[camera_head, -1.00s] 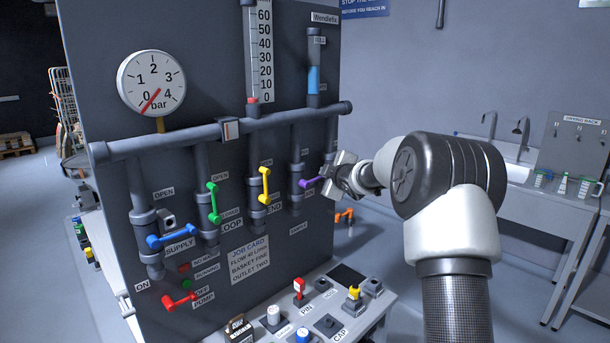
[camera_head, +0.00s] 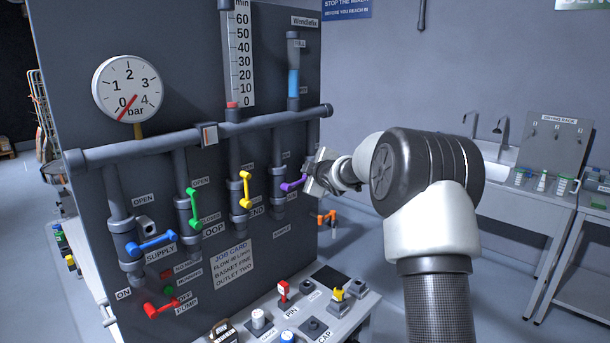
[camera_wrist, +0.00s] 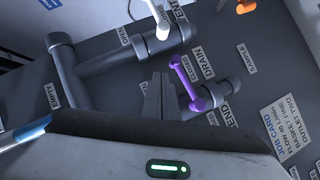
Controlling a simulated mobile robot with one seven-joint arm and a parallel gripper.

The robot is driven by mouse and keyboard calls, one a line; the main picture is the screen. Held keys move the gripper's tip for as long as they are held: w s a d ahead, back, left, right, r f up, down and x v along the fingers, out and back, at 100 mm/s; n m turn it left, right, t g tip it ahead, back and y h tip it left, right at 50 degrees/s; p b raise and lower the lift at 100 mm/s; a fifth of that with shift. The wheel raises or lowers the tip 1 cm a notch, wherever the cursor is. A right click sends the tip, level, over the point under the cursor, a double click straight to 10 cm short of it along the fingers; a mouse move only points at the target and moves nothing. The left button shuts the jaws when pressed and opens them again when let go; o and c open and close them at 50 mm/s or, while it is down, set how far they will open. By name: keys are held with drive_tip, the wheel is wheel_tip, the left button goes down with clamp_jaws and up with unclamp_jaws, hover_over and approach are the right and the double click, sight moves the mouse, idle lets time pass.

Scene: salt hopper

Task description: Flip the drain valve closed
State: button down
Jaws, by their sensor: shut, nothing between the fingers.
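The drain valve has a purple handle (camera_head: 291,184) on the panel's rightmost visible vertical pipe. In the head view the handle lies roughly level, its free end toward the left. The wrist view shows the purple handle (camera_wrist: 187,84) beside the DRAIN label (camera_wrist: 201,64) and a CLOSED label (camera_wrist: 166,77). My gripper (camera_head: 310,182) is at the handle's right end in the head view. In the wrist view my gripper's fingers (camera_wrist: 158,97) are together, just left of the handle and empty. I cannot tell whether they touch it.
Yellow (camera_head: 245,190), green (camera_head: 194,209) and blue (camera_head: 152,243) handles sit left of it. An orange handle (camera_head: 326,217) is at the lower right, and a white handle (camera_wrist: 158,18) is near in the wrist view. A control desk (camera_head: 345,310) stands below.

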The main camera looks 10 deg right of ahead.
drive_tip(key=s+d+r+p, duration=0.2)
drive_tip(key=s+d+r, duration=0.2)
drive_tip(key=s+r, duration=0.3)
drive_tip(key=shift+s+d+r, duration=0.15)
drive_tip(key=shift+s+d, duration=0.05)
drive_tip(key=shift+s, duration=0.15)
